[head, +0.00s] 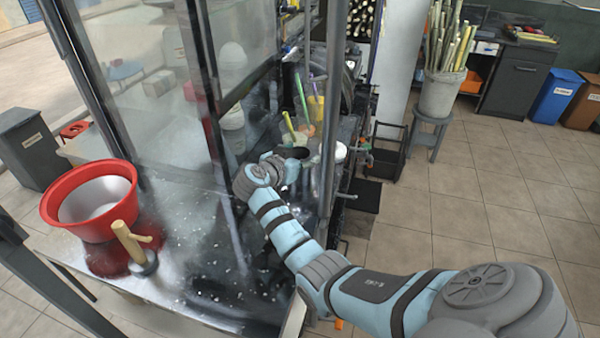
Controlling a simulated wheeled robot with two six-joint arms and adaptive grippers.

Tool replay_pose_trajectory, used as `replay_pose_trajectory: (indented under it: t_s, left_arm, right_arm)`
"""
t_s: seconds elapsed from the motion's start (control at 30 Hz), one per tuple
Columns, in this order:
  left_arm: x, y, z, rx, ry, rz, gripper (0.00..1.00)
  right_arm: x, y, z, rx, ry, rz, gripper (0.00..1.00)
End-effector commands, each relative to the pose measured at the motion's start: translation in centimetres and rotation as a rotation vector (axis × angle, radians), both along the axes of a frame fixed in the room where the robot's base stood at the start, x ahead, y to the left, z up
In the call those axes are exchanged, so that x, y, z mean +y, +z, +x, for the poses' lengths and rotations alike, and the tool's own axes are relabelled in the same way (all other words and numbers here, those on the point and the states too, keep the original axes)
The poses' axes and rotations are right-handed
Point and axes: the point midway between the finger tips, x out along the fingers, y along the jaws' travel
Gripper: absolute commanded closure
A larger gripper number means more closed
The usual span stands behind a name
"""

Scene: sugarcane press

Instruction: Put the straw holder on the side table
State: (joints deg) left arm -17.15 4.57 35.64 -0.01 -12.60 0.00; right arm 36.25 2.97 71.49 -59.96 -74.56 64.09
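Several thin straws, green, yellow and purple, stand at the middle top of the head view, one green straw (301,98) being the clearest. They rise from a small cluster beside a yellow cup (316,108); which piece is the straw holder is hard to tell. My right gripper (303,154) is just below and in front of this cluster, at the end of my arm. Its fingertips are small and partly hidden, so I cannot tell whether they are open or touch anything. A dark-topped table (215,285) stands at the lower left. My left gripper is not in view.
A red bowl (65,215) and a wooden-handled tool (128,242) sit on the dark table. A framed glass panel (165,100) stands near my arm. A bucket of canes (441,95) is on a stool (429,125).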

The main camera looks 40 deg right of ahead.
Motion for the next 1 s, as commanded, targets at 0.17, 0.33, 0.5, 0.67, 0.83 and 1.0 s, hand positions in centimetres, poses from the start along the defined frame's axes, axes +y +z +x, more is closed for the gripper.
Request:
replay_pose_trajectory:
  t_s: [0.17,0.33,0.5,0.67,0.83,1.0]
  left_arm:
    - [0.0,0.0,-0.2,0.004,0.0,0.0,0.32]
    - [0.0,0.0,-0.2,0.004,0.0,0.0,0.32]
    - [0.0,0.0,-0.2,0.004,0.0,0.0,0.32]
    - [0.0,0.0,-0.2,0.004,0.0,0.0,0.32]
    - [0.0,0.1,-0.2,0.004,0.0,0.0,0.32]
    - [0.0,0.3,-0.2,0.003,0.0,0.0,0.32]
  right_arm:
    - [0.0,0.0,0.0,0.0,0.0,0.0,0.75]
    - [0.1,0.0,0.0,0.001,0.001,0.001,1.0]
    - [0.1,0.0,0.0,0.001,0.001,0.0,1.0]
    - [0.1,0.1,0.0,0.0,0.001,0.0,1.0]
    - [0.1,1.7,0.1,-0.003,0.0,-0.001,1.0]
    - [0.0,5.3,0.1,-0.007,0.0,-0.002,1.0]
